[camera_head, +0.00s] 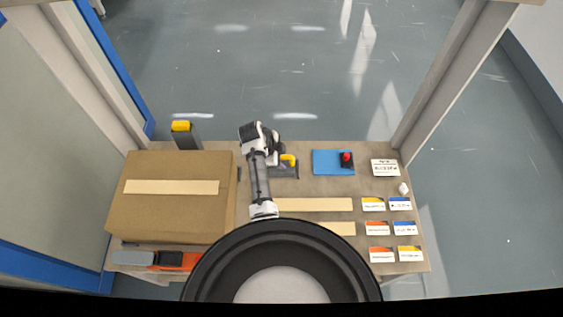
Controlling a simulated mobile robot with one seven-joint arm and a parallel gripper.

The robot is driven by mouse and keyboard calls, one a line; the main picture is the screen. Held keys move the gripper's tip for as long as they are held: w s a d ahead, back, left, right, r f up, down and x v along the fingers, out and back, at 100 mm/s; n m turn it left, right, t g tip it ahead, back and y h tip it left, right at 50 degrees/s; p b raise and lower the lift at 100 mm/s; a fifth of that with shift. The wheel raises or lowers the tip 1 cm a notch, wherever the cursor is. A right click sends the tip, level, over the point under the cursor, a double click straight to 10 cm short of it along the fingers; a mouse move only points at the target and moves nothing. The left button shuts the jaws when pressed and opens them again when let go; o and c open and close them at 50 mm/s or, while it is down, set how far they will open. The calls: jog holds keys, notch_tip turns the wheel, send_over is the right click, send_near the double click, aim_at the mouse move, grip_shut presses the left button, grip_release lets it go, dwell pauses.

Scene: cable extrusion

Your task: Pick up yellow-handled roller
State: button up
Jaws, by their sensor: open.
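I cannot tell whether the gripper touches the tool.
A large taped cardboard box (170,225) fills the table's left side. A dark yellow-topped object (184,134) stands behind it. A blue mat (327,167) with a red-topped black item (346,160) lies to the right. Several label cards (377,228) lie far right.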

grip_shut()
jog(key=shift+r, duration=0.1)
dwell(0.3)
